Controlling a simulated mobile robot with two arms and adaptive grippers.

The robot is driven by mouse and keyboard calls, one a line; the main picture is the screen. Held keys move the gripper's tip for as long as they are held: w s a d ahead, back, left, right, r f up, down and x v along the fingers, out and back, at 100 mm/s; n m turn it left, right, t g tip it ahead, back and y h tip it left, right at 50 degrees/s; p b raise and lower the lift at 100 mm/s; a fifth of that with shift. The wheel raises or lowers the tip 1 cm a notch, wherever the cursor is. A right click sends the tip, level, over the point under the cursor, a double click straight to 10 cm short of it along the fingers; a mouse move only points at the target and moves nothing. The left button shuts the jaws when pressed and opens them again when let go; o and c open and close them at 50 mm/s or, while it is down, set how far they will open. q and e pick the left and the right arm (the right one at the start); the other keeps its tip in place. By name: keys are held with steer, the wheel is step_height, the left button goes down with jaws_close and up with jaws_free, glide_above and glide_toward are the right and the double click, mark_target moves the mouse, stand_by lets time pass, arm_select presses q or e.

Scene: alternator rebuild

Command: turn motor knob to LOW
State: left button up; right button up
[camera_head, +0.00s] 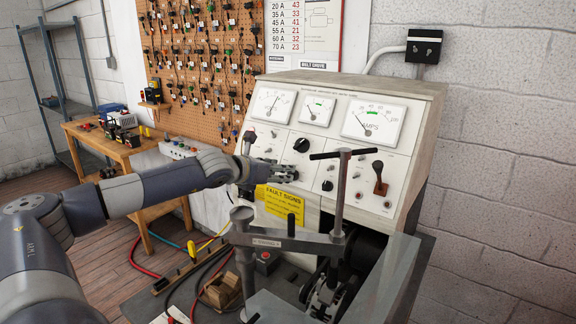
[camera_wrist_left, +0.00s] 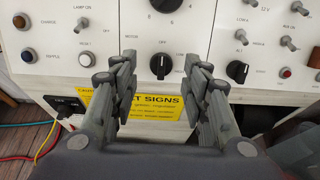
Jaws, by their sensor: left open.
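A round black knob (camera_wrist_left: 161,66) sits on the pale test-bench panel (camera_head: 405,165). Small lettering surrounds it, including what looks like "MOTOR" above; its exact setting is too small to read. In the left wrist view, my left gripper (camera_wrist_left: 160,90) is open, with one finger on each side of this knob and visible gaps between. In the head view, my left gripper (camera_head: 286,173) is at the lower left of the panel and hides this knob. Whether the fingertips reach the knob's depth is unclear. My right gripper is not in view.
A second black knob (camera_wrist_left: 237,71) sits right of the left gripper, and a larger one (camera_head: 301,145) above. Small toggles and buttons surround them. A yellow fault sign (camera_head: 282,203) is below. A tall T-handle (camera_head: 340,190) stands in front of the panel's right half.

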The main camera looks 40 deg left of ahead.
arm_select(q)
steer(key=shift+p+x, duration=1.8)
steer(key=shift+x, duration=0.65)
steer(key=shift+d+f, duration=0.1)
steer(key=shift+d, duration=0.05)
steer(key=c, duration=0.9)
